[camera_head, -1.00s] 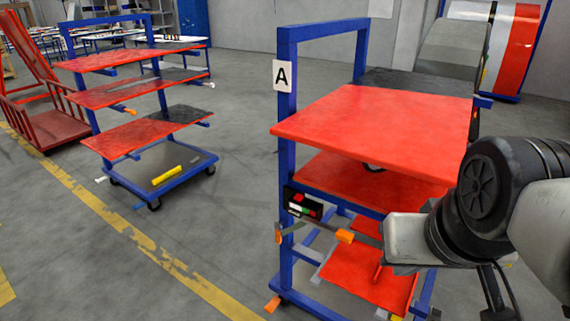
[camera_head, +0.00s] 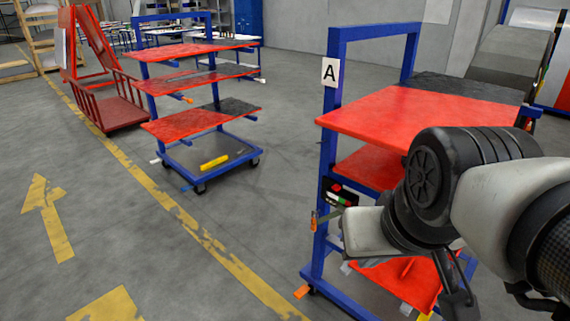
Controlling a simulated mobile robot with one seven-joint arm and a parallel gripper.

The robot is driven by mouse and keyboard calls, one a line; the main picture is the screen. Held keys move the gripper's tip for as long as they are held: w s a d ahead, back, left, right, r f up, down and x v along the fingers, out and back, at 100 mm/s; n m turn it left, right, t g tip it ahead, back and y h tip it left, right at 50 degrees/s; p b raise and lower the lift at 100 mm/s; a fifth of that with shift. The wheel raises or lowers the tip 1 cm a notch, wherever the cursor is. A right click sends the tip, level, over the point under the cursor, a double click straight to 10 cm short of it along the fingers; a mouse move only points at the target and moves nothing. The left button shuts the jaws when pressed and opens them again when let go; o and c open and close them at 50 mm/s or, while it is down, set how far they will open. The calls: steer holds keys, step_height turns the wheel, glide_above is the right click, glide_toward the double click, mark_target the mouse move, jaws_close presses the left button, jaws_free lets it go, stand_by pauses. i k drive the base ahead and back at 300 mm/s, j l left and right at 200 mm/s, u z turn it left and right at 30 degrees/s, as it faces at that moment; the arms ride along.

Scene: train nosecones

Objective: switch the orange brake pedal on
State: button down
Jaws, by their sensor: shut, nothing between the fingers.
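The orange brake pedal (camera_head: 302,291) sticks out low at the near left corner of the blue cart (camera_head: 333,140) marked A, just above the floor. It is small, and I cannot tell its exact tilt. My arm's pale link and black joint stand in front of the cart's right and lower part, above and to the right of the pedal. I cannot make out my gripper's fingers. Nothing of mine visibly touches the pedal.
Cart A carries red shelves (camera_head: 372,117) and a small dark box with coloured buttons (camera_head: 340,197) on its side. Another blue cart (camera_head: 174,160) with red shelves stands behind to the left. A red trolley (camera_head: 118,112) is farther back. The floor at left is clear, with yellow markings.

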mark_target(300, 293)
steer(key=i, duration=0.5)
steer(key=z, duration=1.15)
steer(key=j+z, duration=0.35)
steer(key=j, duration=2.6)
